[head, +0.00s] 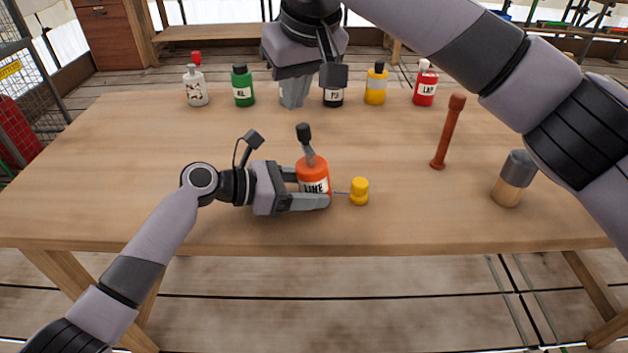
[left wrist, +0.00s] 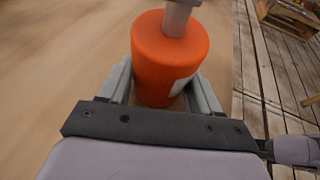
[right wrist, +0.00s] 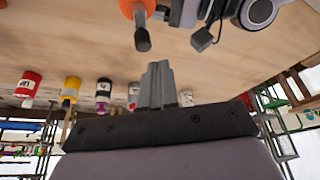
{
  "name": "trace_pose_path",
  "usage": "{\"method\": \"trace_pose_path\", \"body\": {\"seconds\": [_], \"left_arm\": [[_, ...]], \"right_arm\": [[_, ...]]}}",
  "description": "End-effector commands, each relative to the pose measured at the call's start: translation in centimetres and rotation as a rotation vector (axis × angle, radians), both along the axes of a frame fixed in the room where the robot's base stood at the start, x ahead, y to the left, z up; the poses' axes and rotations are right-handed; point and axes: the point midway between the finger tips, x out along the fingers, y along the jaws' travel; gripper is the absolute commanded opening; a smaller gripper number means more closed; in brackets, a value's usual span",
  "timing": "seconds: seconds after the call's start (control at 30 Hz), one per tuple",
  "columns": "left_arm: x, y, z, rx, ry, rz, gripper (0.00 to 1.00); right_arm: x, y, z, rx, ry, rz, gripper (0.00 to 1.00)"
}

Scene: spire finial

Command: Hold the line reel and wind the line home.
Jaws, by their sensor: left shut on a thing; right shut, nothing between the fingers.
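The orange line reel (head: 314,178), labelled LINE, stands upright on the table, with a grey crank and dark knob (head: 304,131) on top. My left gripper (head: 311,194) is shut on the reel from its left side; the reel also shows between the fingers in the left wrist view (left wrist: 168,60). A short thin line runs from the reel to a yellow weight-like piece (head: 359,191) just to its right. My right gripper (head: 293,95) is shut and empty, raised beyond the reel near the back row of bottles. Its closed fingers show in the right wrist view (right wrist: 157,85).
Along the table's back stand a white bottle (head: 196,87), green bottle (head: 243,87), black bottle (head: 333,97), yellow bottle (head: 376,84) and red bottle (head: 426,84). The table's left is clear.

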Motion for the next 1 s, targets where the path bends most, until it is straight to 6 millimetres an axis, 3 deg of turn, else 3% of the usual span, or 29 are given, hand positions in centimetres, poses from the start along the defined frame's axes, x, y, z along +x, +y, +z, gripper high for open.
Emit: {"method": "trace_pose_path", "body": {"seconds": [0.2,0.4,1.0], "left_arm": [[0.0,0.0,0.1,-0.001,-0.001,0.000,0.46],[0.0,0.0,0.1,-0.001,-0.001,0.000,0.46],[0.0,0.0,0.1,-0.001,-0.001,0.000,0.46]], "right_arm": [[0.0,0.0,-2.9,0.001,0.002,-0.001,0.00],[0.0,0.0,-4.4,0.002,-0.001,0.002,0.00],[0.0,0.0,-4.8,0.002,-0.002,0.001,0.00]]}}
